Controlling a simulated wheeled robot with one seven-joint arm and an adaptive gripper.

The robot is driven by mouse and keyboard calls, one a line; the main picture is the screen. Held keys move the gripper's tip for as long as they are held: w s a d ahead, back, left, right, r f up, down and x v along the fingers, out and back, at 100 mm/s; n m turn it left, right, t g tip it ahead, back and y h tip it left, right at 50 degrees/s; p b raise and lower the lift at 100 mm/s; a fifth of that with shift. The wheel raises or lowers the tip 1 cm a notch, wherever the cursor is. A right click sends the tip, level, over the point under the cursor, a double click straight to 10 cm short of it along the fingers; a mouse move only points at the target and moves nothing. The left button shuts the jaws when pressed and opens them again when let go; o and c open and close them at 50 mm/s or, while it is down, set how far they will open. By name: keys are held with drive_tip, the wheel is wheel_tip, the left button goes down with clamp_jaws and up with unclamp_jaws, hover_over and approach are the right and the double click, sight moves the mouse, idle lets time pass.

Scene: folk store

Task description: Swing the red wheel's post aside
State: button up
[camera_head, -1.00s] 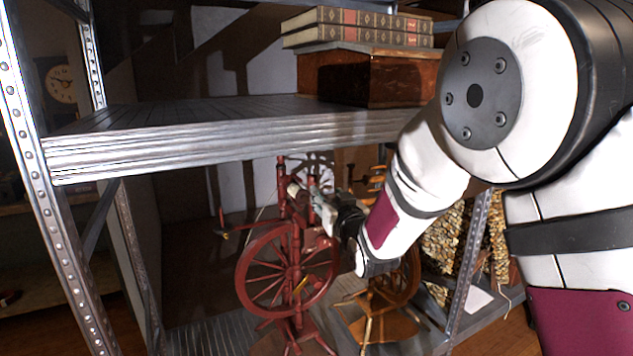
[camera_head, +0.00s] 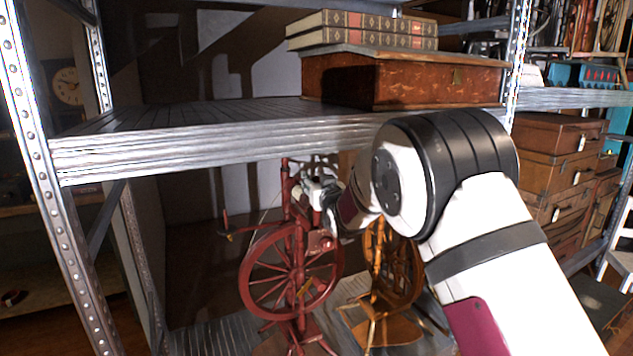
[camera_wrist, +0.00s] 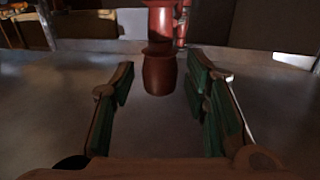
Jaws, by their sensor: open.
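The red spinning wheel (camera_head: 291,270) stands on the lower shelf in the head view, with red upright posts (camera_head: 287,190) above its wheel. My gripper (camera_head: 314,188) is at the height of these posts, just right of the left one. In the wrist view, my gripper (camera_wrist: 163,72) is open, with green-padded fingers on either side. A turned red post (camera_wrist: 159,62) shows centred in the gap near the fingertips, with visible space on both sides. I cannot tell how far it lies between the fingers. The gripper hides part of the posts in the head view.
The upper shelf board (camera_head: 220,138) runs above my gripper, carrying a wooden box (camera_head: 400,82) and books (camera_head: 365,30). An orange-brown spinning wheel (camera_head: 395,275) stands close on the right. A metal shelf upright (camera_head: 45,180) is at the left.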

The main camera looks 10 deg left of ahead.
drive_tip(key=shift+w+a, duration=0.1)
drive_tip(key=shift+c, duration=0.2)
clamp_jaws()
